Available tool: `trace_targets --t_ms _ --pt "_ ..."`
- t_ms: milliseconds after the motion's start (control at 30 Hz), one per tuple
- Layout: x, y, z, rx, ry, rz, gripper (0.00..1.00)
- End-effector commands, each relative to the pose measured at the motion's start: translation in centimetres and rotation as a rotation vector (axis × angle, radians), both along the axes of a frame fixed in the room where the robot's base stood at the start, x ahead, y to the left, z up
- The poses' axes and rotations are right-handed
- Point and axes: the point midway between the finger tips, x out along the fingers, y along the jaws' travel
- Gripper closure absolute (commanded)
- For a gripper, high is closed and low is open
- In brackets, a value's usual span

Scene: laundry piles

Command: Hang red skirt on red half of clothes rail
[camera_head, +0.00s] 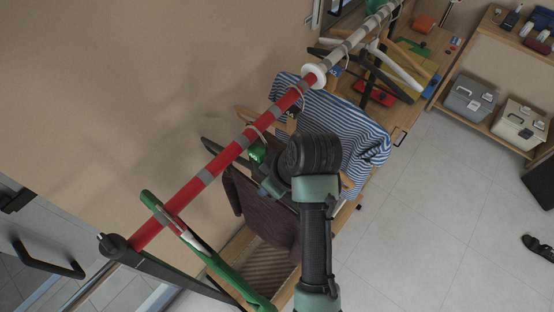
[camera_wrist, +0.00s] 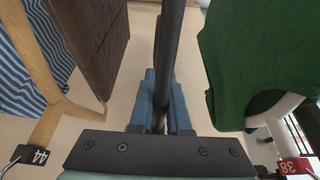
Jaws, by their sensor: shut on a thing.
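The clothes rail runs diagonally through the head view, with its red half (camera_head: 190,194) at lower left and its grey-and-white half (camera_head: 349,42) at upper right. A white disc (camera_head: 314,75) parts them. No clearly red skirt shows; a dark maroon-brown garment (camera_head: 262,214) hangs below the red half, and also shows in the wrist view (camera_wrist: 98,35). My gripper (camera_head: 268,188) is just below the red half. In the wrist view its blue fingers (camera_wrist: 161,78) are shut on a narrow dark bar (camera_wrist: 172,40), seemingly a hanger edge-on. Its lower part is hidden.
A blue-and-white striped shirt (camera_head: 345,125) hangs close on the right of my gripper, a green garment (camera_head: 215,262) on its left. In the wrist view the green garment (camera_wrist: 255,60) is on the right. Hangers and boxes crowd the right back; the floor (camera_head: 440,210) is open.

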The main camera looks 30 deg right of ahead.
Motion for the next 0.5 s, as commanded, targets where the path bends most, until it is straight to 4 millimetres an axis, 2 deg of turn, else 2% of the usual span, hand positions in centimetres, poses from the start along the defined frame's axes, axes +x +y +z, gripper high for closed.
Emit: trace_targets --t_ms 300,500 --pt "2.3 0.9 -0.1 -0.001 -0.003 0.002 1.00" --pt "2.3 1.0 -1.4 0.000 -0.002 0.000 1.00"
